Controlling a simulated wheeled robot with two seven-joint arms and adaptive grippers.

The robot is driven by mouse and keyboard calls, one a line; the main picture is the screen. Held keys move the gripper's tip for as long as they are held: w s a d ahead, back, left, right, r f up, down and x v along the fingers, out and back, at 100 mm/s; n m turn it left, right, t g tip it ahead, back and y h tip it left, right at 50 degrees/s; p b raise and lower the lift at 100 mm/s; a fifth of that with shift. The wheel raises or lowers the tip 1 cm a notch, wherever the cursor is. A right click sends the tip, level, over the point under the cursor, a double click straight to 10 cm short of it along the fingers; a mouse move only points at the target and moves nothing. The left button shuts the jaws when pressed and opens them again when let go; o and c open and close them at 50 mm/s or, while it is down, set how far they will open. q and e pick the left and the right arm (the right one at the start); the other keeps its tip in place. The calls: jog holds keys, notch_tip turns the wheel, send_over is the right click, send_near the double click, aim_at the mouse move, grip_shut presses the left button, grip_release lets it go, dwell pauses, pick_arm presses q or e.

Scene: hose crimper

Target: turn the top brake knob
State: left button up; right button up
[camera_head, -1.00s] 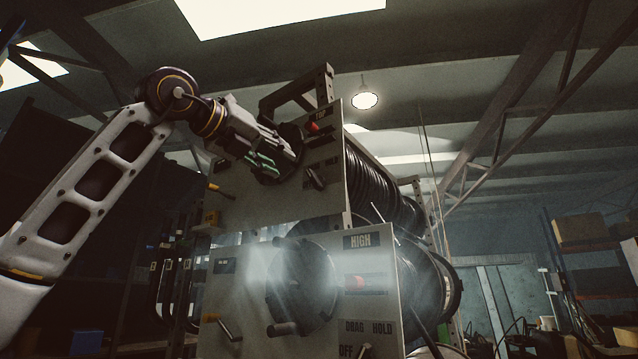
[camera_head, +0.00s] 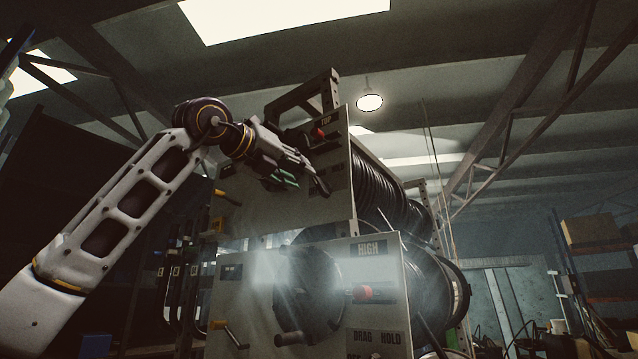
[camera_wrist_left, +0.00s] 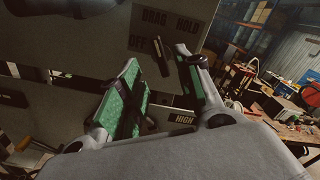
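The top panel (camera_head: 335,205) is a pale upright plate on the hose machine, marked TOP, with a red knob (camera_head: 318,133) near its upper edge. The top brake knob (camera_wrist_left: 159,57) is a dark lever below the DRAG, HOLD and OFF labels (camera_wrist_left: 165,25). My left gripper (camera_head: 306,175) is at this panel, its green-padded fingers pointing right. In the left wrist view the fingers (camera_wrist_left: 157,58) are spread, with the knob showing between their tips. I cannot tell whether either finger touches it. The gripper partly hides the knob and labels in the head view. My right gripper is out of view.
Black hose coils (camera_head: 385,195) sit behind the panels. A metal bracket (camera_head: 305,95) rises above the top panel.

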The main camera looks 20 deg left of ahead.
aim_at(317, 184)
pick_arm(q)
jog(key=p+x, duration=0.2)
jog(key=x, duration=0.5)
jog(key=shift+w+d, duration=0.1)
jog(key=shift+w, duration=0.2)
jog(key=shift+w+d, duration=0.2)
jog(key=shift+w, duration=0.4)
jog(key=c, duration=0.6)
jog(key=shift+c, duration=0.5)
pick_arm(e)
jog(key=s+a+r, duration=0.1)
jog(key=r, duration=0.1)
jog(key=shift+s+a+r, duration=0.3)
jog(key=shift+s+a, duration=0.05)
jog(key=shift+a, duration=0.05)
